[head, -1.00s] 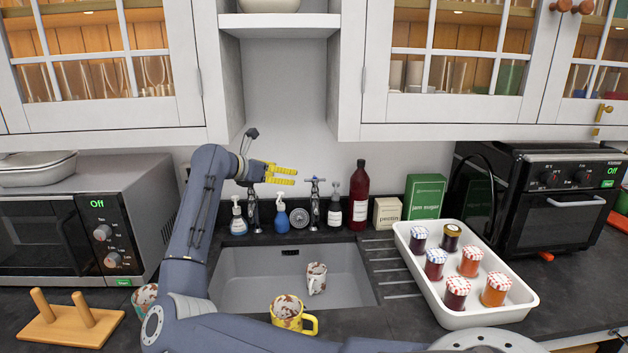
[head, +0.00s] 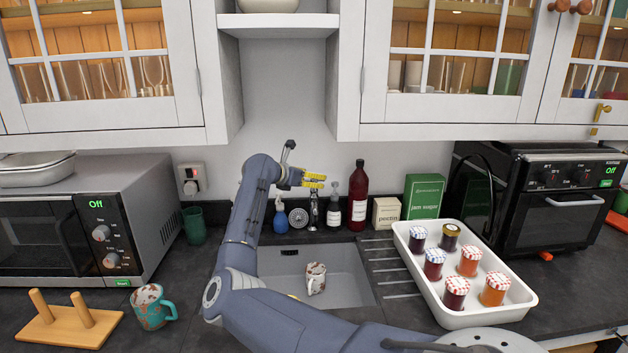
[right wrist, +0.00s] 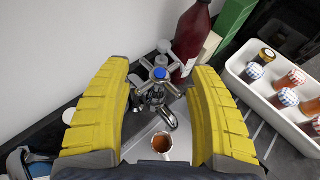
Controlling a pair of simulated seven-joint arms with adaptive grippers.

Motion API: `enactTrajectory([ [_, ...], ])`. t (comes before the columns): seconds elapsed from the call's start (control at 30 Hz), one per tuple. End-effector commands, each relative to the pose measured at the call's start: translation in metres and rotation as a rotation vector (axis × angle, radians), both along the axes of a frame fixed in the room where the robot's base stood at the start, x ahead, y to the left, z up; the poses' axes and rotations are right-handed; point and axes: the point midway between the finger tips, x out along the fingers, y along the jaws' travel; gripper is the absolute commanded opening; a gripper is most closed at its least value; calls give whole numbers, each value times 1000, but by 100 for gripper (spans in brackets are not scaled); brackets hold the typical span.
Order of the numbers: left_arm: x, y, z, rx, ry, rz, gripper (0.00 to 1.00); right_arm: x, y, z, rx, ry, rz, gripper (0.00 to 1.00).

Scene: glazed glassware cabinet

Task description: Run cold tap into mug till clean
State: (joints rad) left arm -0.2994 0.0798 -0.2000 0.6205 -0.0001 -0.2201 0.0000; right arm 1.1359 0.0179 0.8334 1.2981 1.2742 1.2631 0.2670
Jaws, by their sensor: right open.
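A white mug with brown stains (head: 316,280) stands upright in the sink (head: 347,274); in the right wrist view its opening (right wrist: 162,143) shows brown inside. A chrome tap with a blue-marked top (right wrist: 160,73) lies between and beyond my fingers in that view; in the head view the tap (head: 313,212) stands behind the sink. My right gripper (head: 318,180) is open and empty, just above the tap. Its yellow fingers (right wrist: 162,66) flank the tap without visible contact. I see no running water. My left gripper is not in view.
A stained teal mug (head: 150,308) stands left of the sink by a wooden peg rack (head: 70,328). A soap bottle (head: 333,207), a red bottle (head: 358,195) and a jar tray (head: 412,275) are to the right.

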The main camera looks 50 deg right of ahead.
Motion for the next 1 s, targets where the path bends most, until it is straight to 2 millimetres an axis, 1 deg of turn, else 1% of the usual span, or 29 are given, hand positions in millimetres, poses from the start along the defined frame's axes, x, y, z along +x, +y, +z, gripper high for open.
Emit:
enactTrajectory([
  [0.1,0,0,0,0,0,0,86,-1,-10,-4,-1,2,0,60],
  [0.23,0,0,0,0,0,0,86,0,-16,-7,0,1,-1,60],
  [0.67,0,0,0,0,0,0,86,0,-19,-8,0,1,0,59],
  [1.0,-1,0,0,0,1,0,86,0,-19,-8,0,1,0,20],
])
